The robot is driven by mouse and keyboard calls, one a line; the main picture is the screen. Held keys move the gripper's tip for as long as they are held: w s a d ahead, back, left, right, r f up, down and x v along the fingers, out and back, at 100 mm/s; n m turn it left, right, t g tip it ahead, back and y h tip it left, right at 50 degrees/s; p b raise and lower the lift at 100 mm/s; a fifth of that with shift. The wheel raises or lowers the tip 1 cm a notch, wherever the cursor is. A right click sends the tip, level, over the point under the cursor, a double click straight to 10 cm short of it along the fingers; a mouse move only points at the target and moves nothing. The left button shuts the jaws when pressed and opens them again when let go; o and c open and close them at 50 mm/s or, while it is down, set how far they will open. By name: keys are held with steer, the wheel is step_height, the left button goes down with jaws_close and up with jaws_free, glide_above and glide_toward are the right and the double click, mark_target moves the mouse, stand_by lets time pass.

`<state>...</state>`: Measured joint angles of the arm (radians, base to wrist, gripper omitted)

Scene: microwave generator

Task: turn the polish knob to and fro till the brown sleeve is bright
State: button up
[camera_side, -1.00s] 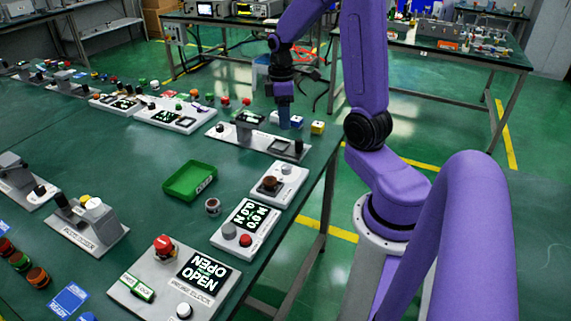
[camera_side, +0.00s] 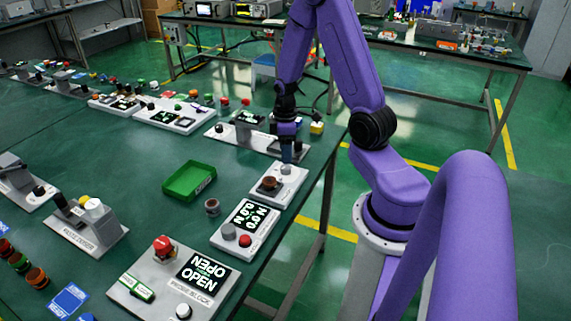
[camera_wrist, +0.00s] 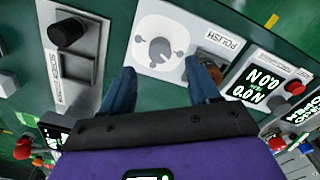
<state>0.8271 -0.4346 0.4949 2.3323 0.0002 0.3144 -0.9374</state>
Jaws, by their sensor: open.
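The polish unit is a pale plate (camera_side: 292,187) near the table's right edge. My gripper (camera_side: 287,157) is over the knob end of the plate. In the wrist view my gripper (camera_wrist: 160,72) is open and empty, its blue fingers either side of the knob, apparently not touching it.
A display unit with a red button (camera_side: 245,240) stands just nearer than the polish plate. A green tray (camera_side: 190,181) and a small brown-grey cup (camera_side: 212,207) lie to the left. A grey slotted unit (camera_wrist: 75,55) is on the other side.

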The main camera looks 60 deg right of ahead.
mark_target(286, 167)
steer(key=shift+f, duration=2.85)
steer(key=c, duration=1)
